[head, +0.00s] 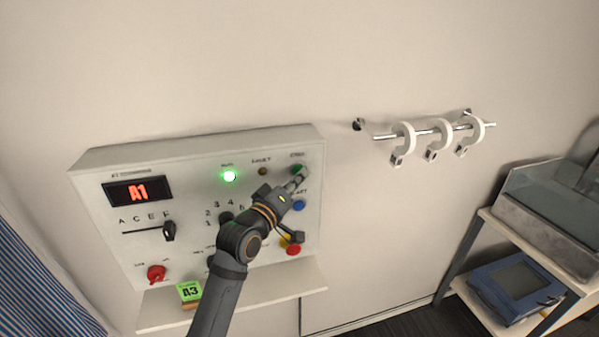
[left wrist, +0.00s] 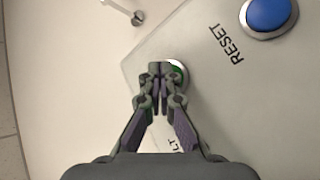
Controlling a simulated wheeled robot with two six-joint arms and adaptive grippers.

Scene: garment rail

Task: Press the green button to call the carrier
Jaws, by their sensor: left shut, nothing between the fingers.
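The green button (head: 296,168) is at the upper right of the white control panel (head: 195,151). My left gripper (head: 300,178) is shut and empty, with its fingertips at the button. In the left wrist view the shut fingertips (left wrist: 161,69) cover much of the green button (left wrist: 178,73); a green edge and pale rim show beside them. Whether the fingertips touch the button or stand just off it I cannot tell. My right gripper is not in view.
A blue button (head: 299,205) sits just below, labelled RESET in the wrist view. A green lamp (head: 229,176) glows; the display (head: 138,191) reads A1. A card (head: 189,291) marked A3 stands on the ledge. White hooks (head: 403,139) hang on a rail at right.

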